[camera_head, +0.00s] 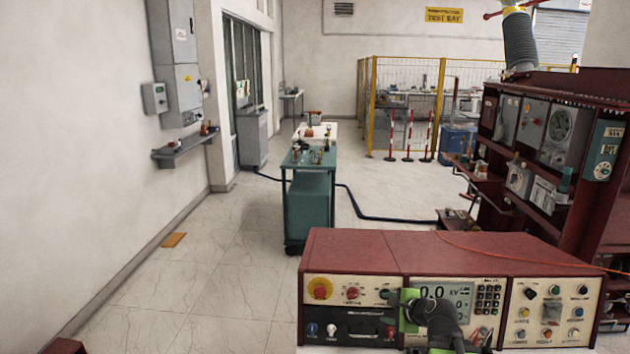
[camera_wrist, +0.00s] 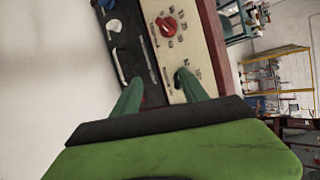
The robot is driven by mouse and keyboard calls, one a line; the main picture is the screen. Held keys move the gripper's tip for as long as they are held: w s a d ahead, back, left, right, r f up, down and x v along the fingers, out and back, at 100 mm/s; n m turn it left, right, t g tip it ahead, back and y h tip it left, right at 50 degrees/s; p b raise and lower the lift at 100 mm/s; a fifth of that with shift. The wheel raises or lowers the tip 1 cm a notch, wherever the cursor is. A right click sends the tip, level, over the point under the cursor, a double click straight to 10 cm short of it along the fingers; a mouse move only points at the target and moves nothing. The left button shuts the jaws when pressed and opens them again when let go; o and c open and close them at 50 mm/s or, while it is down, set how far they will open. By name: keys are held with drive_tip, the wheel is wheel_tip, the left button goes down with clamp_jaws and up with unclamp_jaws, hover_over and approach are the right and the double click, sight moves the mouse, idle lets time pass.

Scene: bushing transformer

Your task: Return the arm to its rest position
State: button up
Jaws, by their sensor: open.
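My gripper (camera_head: 412,311) is in front of the white front panel of a dark red control console (camera_head: 350,250), at the lower middle of the head view. In the wrist view my gripper (camera_wrist: 158,82) shows two green fingers spread apart, with nothing between them. Beyond the fingertips are the console's panel faces, with a red knob (camera_wrist: 167,25) and a black knob near the right fingertip. I cannot tell whether that fingertip touches the panel. My gripper and wrist cover part of the panel beside and below the display (camera_head: 440,293), which reads 0.0 kV.
A green cart (camera_head: 310,200) stands behind the console. A dark red instrument rack (camera_head: 550,140) is at the right. Yellow fencing (camera_head: 372,100) and red-white posts are farther back. A dark cable (camera_head: 375,218) crosses the floor. The tiled floor at left is mostly clear.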

drive_tip(key=s+a+f+n+g, duration=0.3)
drive_tip(key=s+a+f+n, duration=0.1)
drive_tip(key=a+n, duration=0.15)
drive_tip(key=s+a+f+n+g, duration=0.3)
drive_tip(key=s+a+n, duration=0.15)
drive_tip(key=a, duration=0.25)
drive_tip(key=s+d+f+n+g+h, duration=0.2)
drive_tip(key=s+d+n+g+h, duration=0.1)
drive_tip(key=s+n, duration=0.5)
drive_tip(key=d+g, duration=0.1)
drive_tip(key=d, duration=0.1)
drive_tip(key=shift+d+f, duration=0.2)
drive_tip(key=shift+d, duration=0.1)
